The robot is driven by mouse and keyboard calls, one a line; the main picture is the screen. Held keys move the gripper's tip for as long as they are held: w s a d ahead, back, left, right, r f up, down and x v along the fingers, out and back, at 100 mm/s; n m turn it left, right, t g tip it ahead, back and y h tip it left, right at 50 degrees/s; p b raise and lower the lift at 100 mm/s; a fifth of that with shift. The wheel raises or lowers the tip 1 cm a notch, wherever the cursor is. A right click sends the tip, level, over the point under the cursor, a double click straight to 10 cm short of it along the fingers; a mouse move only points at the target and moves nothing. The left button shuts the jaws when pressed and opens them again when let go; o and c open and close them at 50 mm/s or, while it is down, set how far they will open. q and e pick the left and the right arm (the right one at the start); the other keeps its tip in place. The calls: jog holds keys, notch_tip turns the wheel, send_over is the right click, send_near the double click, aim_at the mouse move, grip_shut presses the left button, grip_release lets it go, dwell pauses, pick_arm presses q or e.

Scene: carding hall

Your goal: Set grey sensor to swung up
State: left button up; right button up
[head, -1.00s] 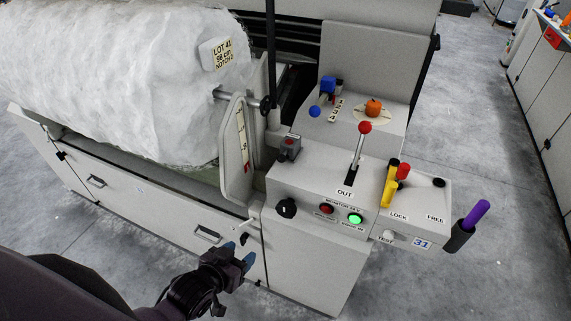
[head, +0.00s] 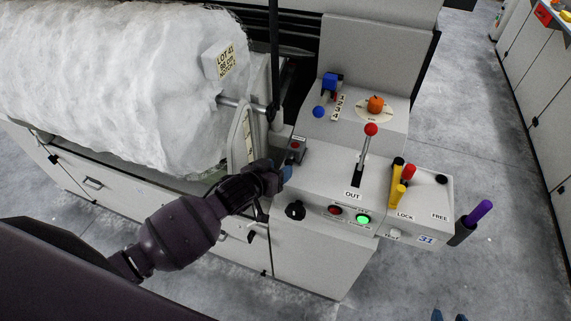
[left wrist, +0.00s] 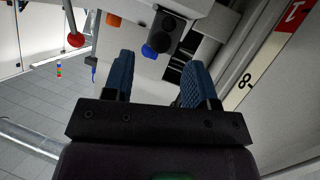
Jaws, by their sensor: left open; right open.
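The grey sensor (head: 296,150) appears to be the small dark-grey box with a red spot, on the left edge of the pale control console. My left gripper (head: 287,173) is just below it in the head view, its blue fingertips close to the box; contact cannot be told. In the left wrist view my open fingers (left wrist: 150,80) stand apart with a dark block with round faces (left wrist: 165,33) beyond the gap, probably the sensor. Nothing is held. My right gripper (head: 449,315) shows only two separated blue fingertips at the bottom edge.
On the console (head: 320,180) stand a red-ball lever (head: 371,130), a yellow handle (head: 397,185), a black knob (head: 295,210) and a lit green button (head: 363,218). A scale plate (head: 243,140) stands close left of my left gripper, beside the white fibre roll (head: 110,80).

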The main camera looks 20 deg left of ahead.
aim_at(294, 154)
pick_arm(q)
jog(key=shift+x, duration=2.05)
pick_arm(e)
jog(key=shift+w+a+r, duration=0.15)
jog(key=shift+w+r, duration=0.15)
jog(key=shift+w, duration=0.25)
